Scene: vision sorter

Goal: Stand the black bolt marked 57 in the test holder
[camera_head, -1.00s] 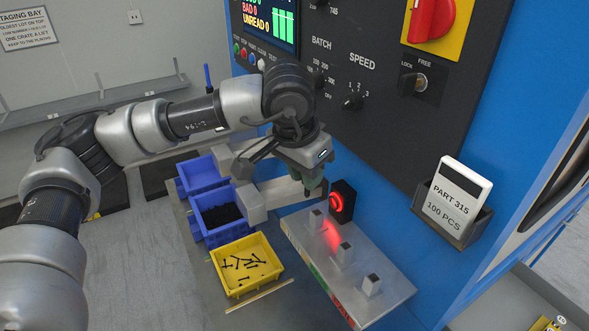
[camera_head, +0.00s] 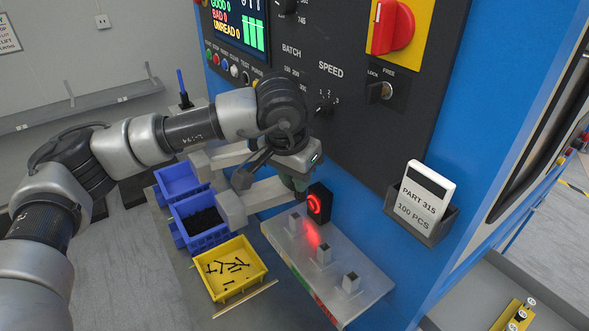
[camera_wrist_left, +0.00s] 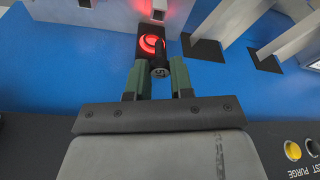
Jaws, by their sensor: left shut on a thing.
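My left gripper (camera_head: 300,184) is shut on a black bolt, which shows end-on between its green fingers in the left wrist view (camera_wrist_left: 159,70). The mark on the bolt's head is too small to read surely. The gripper is above the back of a grey plate, close to a black unit with a red glowing ring (camera_head: 316,204). The plate (camera_head: 332,280) carries small blocks in a row: a back one (camera_head: 294,222), a middle one (camera_head: 323,255) and a front one (camera_head: 350,282). I cannot tell which is the test holder. My right gripper is not in view.
A yellow bin (camera_head: 262,262) of loose black bolts stands left of the plate. Blue bins (camera_head: 205,240) stand behind it. The blue machine (camera_head: 375,150) with its panel rises behind the arm. A part card (camera_head: 425,192) sits in a wall pocket. A yellow rack (camera_head: 512,318) is at lower right.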

